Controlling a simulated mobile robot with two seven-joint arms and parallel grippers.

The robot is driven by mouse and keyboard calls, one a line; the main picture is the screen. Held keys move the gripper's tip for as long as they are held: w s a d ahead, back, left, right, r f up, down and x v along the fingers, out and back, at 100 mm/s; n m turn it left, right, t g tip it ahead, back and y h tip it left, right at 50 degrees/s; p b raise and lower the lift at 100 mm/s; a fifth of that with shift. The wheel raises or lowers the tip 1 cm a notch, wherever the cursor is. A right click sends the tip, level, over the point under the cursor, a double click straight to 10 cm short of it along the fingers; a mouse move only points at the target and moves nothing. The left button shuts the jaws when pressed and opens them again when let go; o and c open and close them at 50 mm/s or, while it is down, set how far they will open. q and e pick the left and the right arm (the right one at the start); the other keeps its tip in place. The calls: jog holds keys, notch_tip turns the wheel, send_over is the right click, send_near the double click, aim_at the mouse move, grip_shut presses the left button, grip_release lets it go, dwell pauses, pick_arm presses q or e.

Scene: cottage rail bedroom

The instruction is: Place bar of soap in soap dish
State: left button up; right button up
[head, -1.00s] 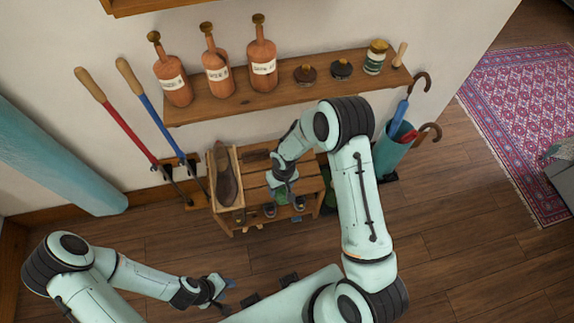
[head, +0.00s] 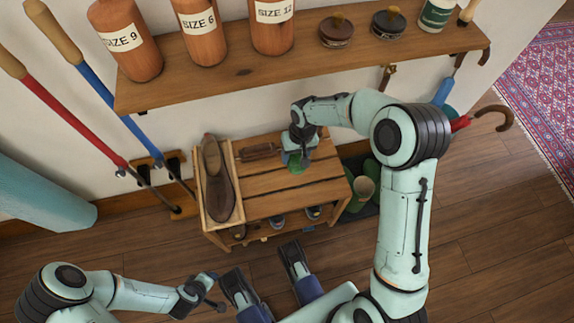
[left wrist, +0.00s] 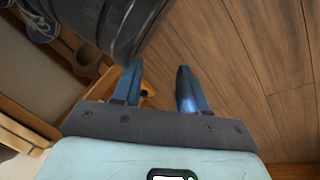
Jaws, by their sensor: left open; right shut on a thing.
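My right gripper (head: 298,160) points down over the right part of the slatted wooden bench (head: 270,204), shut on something. A small green thing (head: 296,167) shows at its fingertips, mostly hidden by the gripper; I cannot tell whether it is the soap or whether it touches the slats. No soap dish can be made out for sure. My left gripper (head: 214,292) is low at the front left, well away from the bench. In the left wrist view its blue fingers (left wrist: 155,88) are apart with nothing between them.
A brown shoe (head: 216,180) lies in a wooden tray at the bench's left end; a brown brush (head: 258,151) lies at the back. Green boots (head: 364,186) stand at right. Shoe-like things sit under the bench.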

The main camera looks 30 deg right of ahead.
aim_at(295, 162)
jog(key=shift+f, duration=0.4)
notch_tip(295, 162, down, 4)
jog(key=shift+r+b, duration=0.1)
jog(key=shift+b, duration=0.6)
pick_arm(q)
jog(key=s+f+g+b, duration=0.1)
jog(key=s+f+g, duration=0.1)
jog(key=s+f, duration=0.3)
jog(key=shift+s+a, duration=0.45)
pick_arm(e)
jog(key=shift+f, duration=2.7)
pick_arm(q)
jog(key=shift+b, duration=0.3)
pick_arm(e)
jog(key=shift+f, duration=0.2)
pick_arm(q)
jog(key=shift+s+f, duration=0.1)
jog(key=shift+s, duration=0.05)
pick_arm(e)
jog(key=o, duration=1.1)
jog(key=shift+d+r, duration=0.1)
